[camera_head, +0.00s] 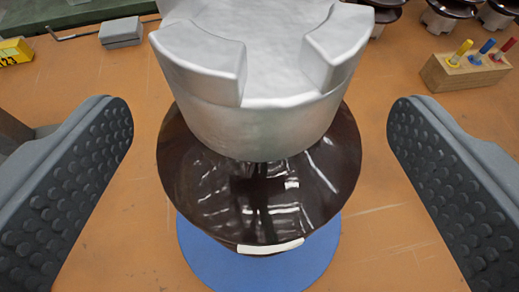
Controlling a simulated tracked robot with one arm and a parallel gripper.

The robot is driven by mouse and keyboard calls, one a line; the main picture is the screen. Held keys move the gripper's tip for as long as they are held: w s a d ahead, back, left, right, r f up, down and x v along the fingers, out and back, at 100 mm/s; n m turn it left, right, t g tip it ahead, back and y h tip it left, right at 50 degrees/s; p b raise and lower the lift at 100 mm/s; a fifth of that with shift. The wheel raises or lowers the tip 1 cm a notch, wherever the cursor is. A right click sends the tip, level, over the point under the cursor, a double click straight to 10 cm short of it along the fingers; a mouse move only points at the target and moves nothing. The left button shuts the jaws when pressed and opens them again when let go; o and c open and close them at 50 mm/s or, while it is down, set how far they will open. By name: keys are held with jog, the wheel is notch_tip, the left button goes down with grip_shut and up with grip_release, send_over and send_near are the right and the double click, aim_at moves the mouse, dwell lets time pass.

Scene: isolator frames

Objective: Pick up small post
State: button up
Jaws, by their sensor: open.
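The small post (260,195) stands upright in the middle of the view, with a glossy dark brown disc-shaped body and a silver metal cap (262,120) on top. The cap has raised lugs at its rim. The post stands on a round blue pad (215,262). My gripper (260,150) is open, with one dark grey studded finger on each side of the post. Neither finger touches it; a gap shows on both sides. The post's lower part is mostly hidden beneath the brown disc.
A wooden block (465,78) with yellow, blue and red handled pieces sits at the upper right. More brown-and-silver posts (445,15) stand behind it. A grey block (121,32) and a yellow object (14,52) lie at the upper left. The orange tabletop around the post is clear.

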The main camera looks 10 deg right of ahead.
jog(key=shift+f+p+x, duration=0.1)
jog(key=shift+p+x, duration=0.1)
jog(key=shift+x, duration=1.1)
jog(key=shift+f+p+x, duration=0.15)
jog(key=shift+x, duration=1.15)
jog(key=shift+s, duration=0.1)
jog(key=shift+c, duration=0.2)
jog(key=shift+a+r, duration=0.1)
grip_shut()
